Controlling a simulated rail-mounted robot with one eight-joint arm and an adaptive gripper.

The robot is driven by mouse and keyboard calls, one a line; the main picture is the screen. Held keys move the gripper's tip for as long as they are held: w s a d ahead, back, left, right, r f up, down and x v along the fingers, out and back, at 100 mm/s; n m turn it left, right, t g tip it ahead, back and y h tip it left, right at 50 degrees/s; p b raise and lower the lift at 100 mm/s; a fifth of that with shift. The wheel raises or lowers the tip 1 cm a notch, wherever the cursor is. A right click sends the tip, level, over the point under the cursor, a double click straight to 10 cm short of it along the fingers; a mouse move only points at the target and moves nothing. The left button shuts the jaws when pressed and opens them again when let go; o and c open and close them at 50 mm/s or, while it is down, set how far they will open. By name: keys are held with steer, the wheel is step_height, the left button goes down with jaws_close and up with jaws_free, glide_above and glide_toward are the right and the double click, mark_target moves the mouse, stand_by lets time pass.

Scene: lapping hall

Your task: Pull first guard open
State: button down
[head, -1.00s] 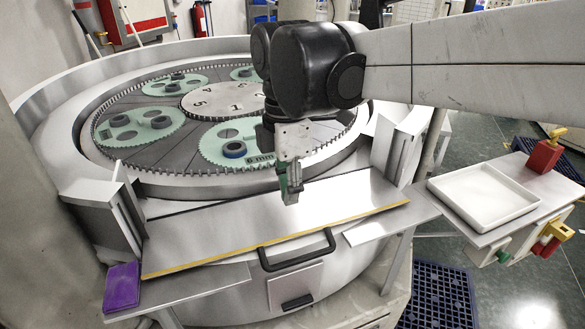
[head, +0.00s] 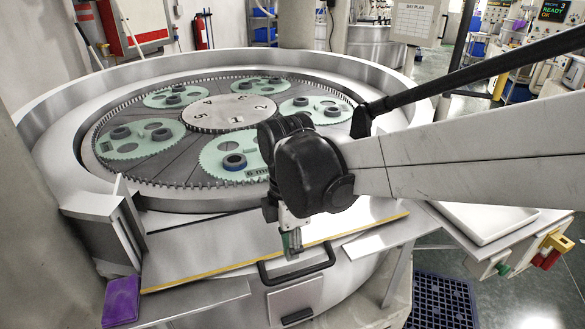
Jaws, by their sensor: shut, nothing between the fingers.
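The guard (head: 190,263) is a flat pale metal panel with a yellow lower edge at the front of the round lapping machine. A black bar handle (head: 298,272) is fixed at its front edge. My gripper (head: 292,252) points down just above and behind the middle of the handle, in front of the panel in this view. Its fingers are shut and empty. Whether the fingertips touch the handle or panel cannot be told.
The machine's toothed ring holds several green carriers (head: 140,139) around a numbered centre plate (head: 229,112). A purple pad (head: 122,301) lies at front left. A white tray (head: 490,222) stands at right, partly behind my arm. A blue crate (head: 443,300) is on the floor.

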steer(key=f+b, duration=0.1)
steer(key=f+t, duration=0.1)
steer(key=shift+s+d+f+b, duration=0.1)
steer(key=shift+s+f+b, duration=0.2)
steer(key=shift+b, duration=0.1)
steer(key=shift+f+b, duration=0.45)
steer(key=shift+f, duration=0.2)
steer(key=shift+r, duration=0.1)
steer(key=shift+r, duration=0.1)
step_height(320, 180, up, 13)
steer(key=s+p, duration=0.3)
steer(key=s+d+f+m+t+b, duration=0.1)
steer(key=d+f+m+t+b, duration=0.2)
steer(key=d+m, duration=0.7)
steer(key=s+d+f+m+t+b, duration=0.2)
steer(key=d+f+m+t+b, duration=0.1)
steer(key=d+f+m, duration=0.5)
steer(key=d+m+t, duration=0.1)
steer(key=d+m, duration=0.1)
steer(key=m, duration=0.2)
